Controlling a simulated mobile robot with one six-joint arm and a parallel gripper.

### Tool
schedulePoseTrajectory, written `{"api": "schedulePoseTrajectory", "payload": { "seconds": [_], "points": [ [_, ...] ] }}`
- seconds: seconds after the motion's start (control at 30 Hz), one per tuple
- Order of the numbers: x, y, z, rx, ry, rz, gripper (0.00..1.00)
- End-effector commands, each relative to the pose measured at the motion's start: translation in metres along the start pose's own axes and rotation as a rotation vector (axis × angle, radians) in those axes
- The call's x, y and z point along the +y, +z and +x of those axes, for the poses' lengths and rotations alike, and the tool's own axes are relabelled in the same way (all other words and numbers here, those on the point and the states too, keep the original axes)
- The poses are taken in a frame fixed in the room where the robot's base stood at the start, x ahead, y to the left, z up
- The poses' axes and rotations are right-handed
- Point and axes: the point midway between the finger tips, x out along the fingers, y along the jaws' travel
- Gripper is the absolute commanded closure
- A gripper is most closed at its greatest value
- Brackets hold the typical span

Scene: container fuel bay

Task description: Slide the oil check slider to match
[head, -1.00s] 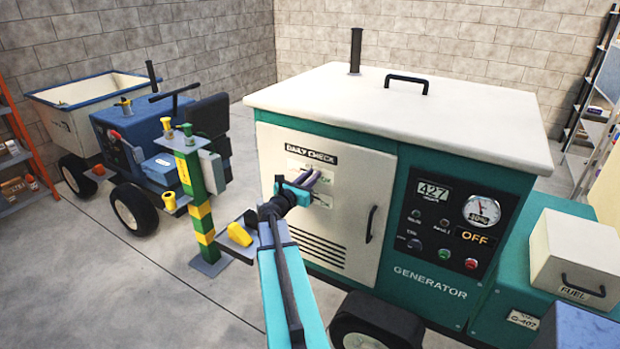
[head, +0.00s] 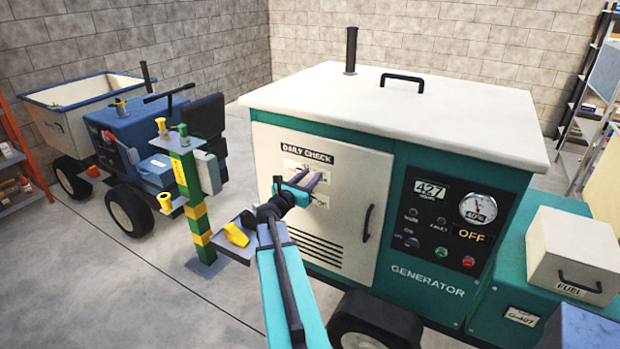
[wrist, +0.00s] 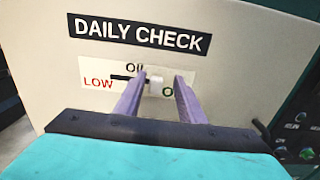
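The oil check slider shows in the wrist view as a small pale knob (wrist: 156,86) on a white label plate (wrist: 205,72) marked "OIL", with red "LOW" at its left and a partly hidden green word at its right. A dark slot (wrist: 124,78) runs left from the knob. My gripper (wrist: 156,82) is open, its two purple fingers on either side of the knob; I cannot tell whether either touches it. In the head view my gripper (head: 318,181) is at the generator's cream door (head: 345,225), hiding much of the label.
The "DAILY CHECK" sign (wrist: 140,34) is above the slider. The door handle (head: 368,222) and control panel (head: 450,225) lie to the right. A yellow-green post (head: 190,200) stands left of my arm. Open floor (head: 110,290) is at the lower left.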

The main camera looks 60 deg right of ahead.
Motion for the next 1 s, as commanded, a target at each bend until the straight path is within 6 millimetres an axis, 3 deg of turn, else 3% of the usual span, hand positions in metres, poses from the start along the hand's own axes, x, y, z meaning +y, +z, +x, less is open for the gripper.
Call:
{"api": "schedulePoseTrajectory", "payload": {
  "seconds": [0.27, 1.0],
  "points": [
    [0.0, -0.001, -0.021, 0.0, 0.002, 0.001, 0.64],
    [-0.002, -0.001, -0.105, 0.0, -0.002, 0.0, 0.64]
  ]
}}
